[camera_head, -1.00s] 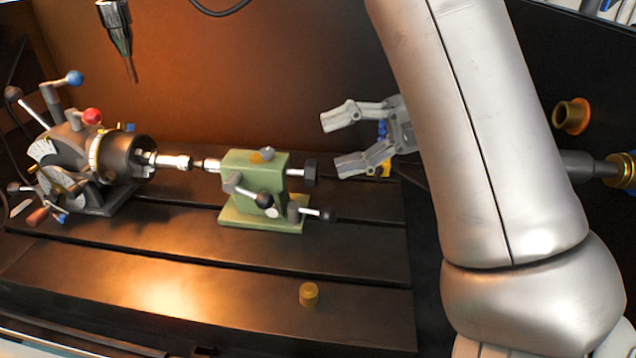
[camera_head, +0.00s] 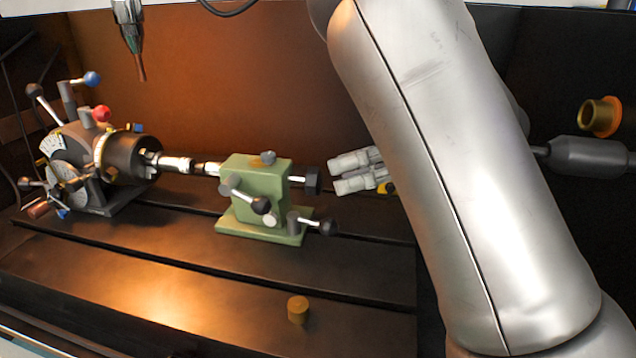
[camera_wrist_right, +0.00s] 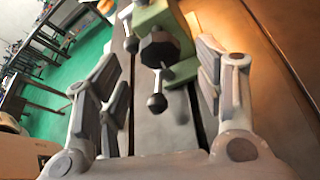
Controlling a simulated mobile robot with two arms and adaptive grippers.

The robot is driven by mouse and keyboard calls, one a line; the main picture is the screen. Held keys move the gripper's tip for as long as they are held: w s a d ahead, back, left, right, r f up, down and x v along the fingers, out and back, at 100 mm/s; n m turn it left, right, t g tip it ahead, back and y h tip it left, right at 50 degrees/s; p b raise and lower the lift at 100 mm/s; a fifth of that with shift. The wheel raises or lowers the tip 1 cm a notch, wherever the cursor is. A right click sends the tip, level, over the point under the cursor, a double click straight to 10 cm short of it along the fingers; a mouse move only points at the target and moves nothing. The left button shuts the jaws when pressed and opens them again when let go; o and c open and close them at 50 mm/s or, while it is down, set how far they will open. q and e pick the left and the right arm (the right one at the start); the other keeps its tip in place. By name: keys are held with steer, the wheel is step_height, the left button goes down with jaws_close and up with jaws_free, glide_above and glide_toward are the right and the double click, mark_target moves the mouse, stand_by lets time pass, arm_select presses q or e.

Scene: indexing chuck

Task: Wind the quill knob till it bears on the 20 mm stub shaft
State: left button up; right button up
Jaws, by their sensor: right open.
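The quill knob (camera_head: 313,181) is black and sits on the right end of the green tailstock (camera_head: 255,188). In the right wrist view the knob (camera_wrist_right: 160,50) is faceted and lies ahead, between my fingers. The bright stub shaft (camera_head: 178,164) extends from the chuck (camera_head: 130,158) toward the tailstock's quill (camera_head: 207,169). At this size I cannot tell whether quill and shaft touch. My right gripper (camera_head: 338,174) is open and empty, just right of the knob and apart from it. My forearm hides its rear part. My left gripper is not in view.
Ball-ended levers (camera_head: 262,204) and (camera_head: 327,227) stick out from the tailstock near the knob. A small brass cylinder (camera_head: 298,310) stands on the slotted table (camera_head: 150,285). A nozzle (camera_head: 132,35) hangs above. The front of the table is mostly clear.

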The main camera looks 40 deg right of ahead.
mark_target(322, 179)
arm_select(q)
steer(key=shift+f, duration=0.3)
arm_select(e)
steer(key=x, duration=0.5)
steer(key=shift+w+a+f, duration=0.15)
steer(key=shift+w+a, duration=0.1)
steer(key=shift+a, duration=0.05)
steer(key=c, duration=1)
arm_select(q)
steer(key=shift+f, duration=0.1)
arm_select(e)
steer(key=shift+d+m+g+y+b, duration=0.1)
steer(key=shift+m+g+y+b, duration=0.3)
steer(key=shift+m+y+b, duration=0.65)
steer(key=shift+m, duration=0.65)
steer(key=shift+m+y, duration=0.25)
steer(key=shift+m, duration=0.15)
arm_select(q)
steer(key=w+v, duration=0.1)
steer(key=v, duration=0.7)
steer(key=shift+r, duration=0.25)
arm_select(e)
steer(key=shift+m, duration=0.4)
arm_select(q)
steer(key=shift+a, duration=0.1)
arm_select(e)
steer(key=shift+y, duration=0.3)
